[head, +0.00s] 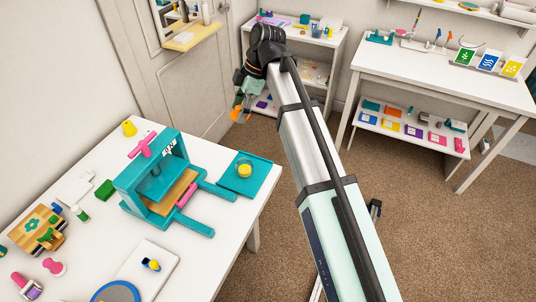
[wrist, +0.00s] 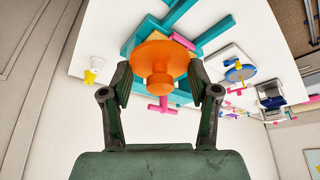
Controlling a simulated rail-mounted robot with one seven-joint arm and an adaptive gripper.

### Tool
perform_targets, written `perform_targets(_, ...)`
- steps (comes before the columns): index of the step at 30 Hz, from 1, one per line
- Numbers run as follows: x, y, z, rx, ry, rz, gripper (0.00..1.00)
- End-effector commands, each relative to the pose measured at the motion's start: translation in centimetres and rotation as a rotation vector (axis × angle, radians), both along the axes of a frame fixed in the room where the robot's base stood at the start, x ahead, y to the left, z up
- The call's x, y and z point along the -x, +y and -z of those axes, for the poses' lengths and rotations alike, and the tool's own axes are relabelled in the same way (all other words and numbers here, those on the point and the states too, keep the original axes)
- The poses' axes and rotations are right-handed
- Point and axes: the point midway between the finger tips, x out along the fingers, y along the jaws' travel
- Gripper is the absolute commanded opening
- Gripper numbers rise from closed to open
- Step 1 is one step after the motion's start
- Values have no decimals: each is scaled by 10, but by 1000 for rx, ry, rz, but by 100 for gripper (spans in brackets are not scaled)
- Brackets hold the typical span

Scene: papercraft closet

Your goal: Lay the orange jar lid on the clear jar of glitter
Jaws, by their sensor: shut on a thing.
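The orange jar lid (wrist: 160,57) is a round disc with a knob, held between the fingers of my gripper (wrist: 160,80) in the wrist view. In the head view my gripper (head: 243,101) hangs in the air beyond the far right corner of the white table, with the orange lid (head: 238,116) at its tip. The clear jar of glitter (head: 244,170), with yellow contents, stands on a teal tray (head: 262,180) at the table's right side. The lid is apart from the jar, farther back in the head view. I cannot make out the jar in the wrist view.
A teal press (head: 150,190) with pink handles stands left of the tray. A yellow item (head: 129,127) and a green block (head: 104,189) are on the white table (head: 212,262). A white shelf unit (head: 310,45) stands behind my gripper. Carpeted floor is open to the right.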

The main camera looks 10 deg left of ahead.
Motion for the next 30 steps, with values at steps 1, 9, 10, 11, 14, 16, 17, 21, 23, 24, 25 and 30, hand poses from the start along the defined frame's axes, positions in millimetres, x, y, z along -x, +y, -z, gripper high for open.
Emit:
perform_targets(1, 2, 1, -1, -1, 1, -37, 43)
perform_targets(9, 6, -2, 5, 0, 2, -160, 43)
perform_targets(10, 6, -2, 9, 0, 2, -164, 43)
perform_targets(11, 6, -2, 12, 0, 3, -168, 43)
perform_targets(14, 8, -3, 31, 2, 3, -168, 43)
perform_targets(16, 8, -3, 46, 1, 5, -167, 43)
perform_targets(17, 8, -3, 53, 1, 4, -167, 43)
perform_targets(21, 8, -3, 84, 1, 4, -166, 43)
perform_targets(23, 7, -2, 97, 1, 4, -166, 43)
perform_targets(24, 7, -2, 105, 1, 4, -166, 43)
perform_targets(25, 7, -2, 112, 1, 4, -166, 43)
perform_targets(30, 7, -2, 143, 0, 3, -166, 43)
